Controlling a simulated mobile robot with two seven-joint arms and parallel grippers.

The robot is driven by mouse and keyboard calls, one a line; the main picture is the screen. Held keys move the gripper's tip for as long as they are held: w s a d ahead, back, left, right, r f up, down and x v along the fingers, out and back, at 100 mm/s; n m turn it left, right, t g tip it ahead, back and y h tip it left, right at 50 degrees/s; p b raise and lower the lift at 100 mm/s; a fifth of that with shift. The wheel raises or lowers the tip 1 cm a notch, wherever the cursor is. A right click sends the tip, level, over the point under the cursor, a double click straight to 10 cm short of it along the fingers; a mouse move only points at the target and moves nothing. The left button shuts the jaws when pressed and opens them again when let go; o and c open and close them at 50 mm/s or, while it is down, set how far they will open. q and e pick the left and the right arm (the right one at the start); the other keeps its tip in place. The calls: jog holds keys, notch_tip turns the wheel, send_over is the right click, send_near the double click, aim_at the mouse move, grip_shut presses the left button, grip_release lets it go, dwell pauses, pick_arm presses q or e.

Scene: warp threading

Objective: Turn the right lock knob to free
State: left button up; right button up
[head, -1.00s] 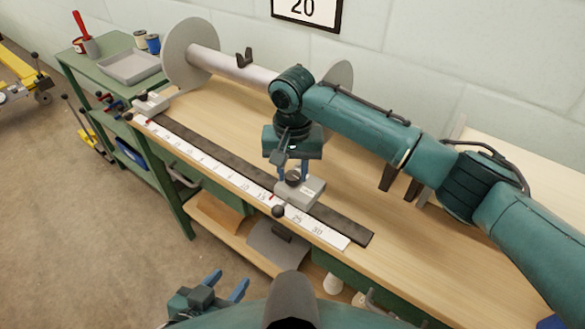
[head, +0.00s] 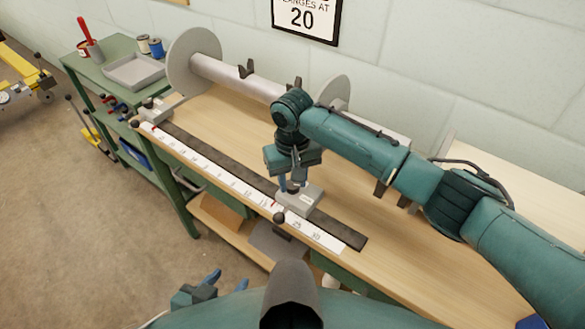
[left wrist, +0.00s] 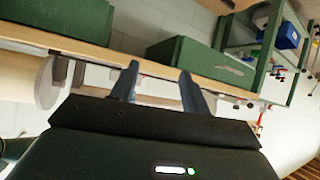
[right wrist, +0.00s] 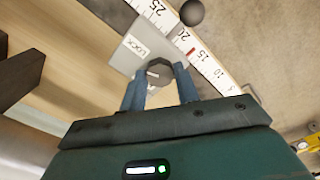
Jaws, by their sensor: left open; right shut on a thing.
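The right lock knob, a dark round knob with a pale pointer mark, shows in the right wrist view (right wrist: 157,74). It sits on a light grey stop block (head: 303,201) with a LOCK label (right wrist: 138,46) beside it. My right gripper (right wrist: 160,82) points down over the block, its blue fingers shut on the knob from both sides. In the head view the fingers (head: 290,187) partly hide the knob. My left gripper (head: 228,284) is open and empty, low in front of the bench; its spread fingers also show in the left wrist view (left wrist: 158,76).
A white ruler (head: 215,177) and a dark rail (head: 235,172) run along the bench front. Another grey block (head: 153,107) sits at the far left end. A roller (head: 235,75) with large end discs lies behind my right arm. The bench top right of the block is clear.

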aim_at(292, 184)
jog(key=shift+r+n+p, duration=0.25)
jog(key=shift+n+p, duration=0.5)
jog(key=shift+n, duration=0.25)
jog(key=n+p, duration=0.2)
jog(key=n, duration=0.1)
jog(key=shift+n, duration=0.3)
jog(key=n+p, duration=0.1)
jog(key=n, duration=0.1)
jog(key=shift+f+n, duration=0.1)
jog(key=shift+n, duration=0.3)
jog(key=shift+n+p, duration=0.55)
jog(key=shift+n, duration=0.65)
pick_arm(q)
jog(key=shift+s+a+r+n+g+y, duration=0.15)
jog(key=shift+a+g+y, duration=0.1)
jog(key=shift+a, duration=0.2)
jog(key=shift+s+a+r+n+g+y, duration=0.1)
jog(key=shift+a+r+g+y, duration=0.1)
jog(key=shift+a, duration=0.2)
jog(key=shift+s+a+r+n+g+y, duration=0.15)
jog(key=shift+a+y, duration=0.1)
jog(key=shift+a, duration=0.2)
pick_arm(e)
jog(key=shift+f+n, duration=0.1)
jog(key=shift+n, duration=1.5)
jog(key=o, duration=1)
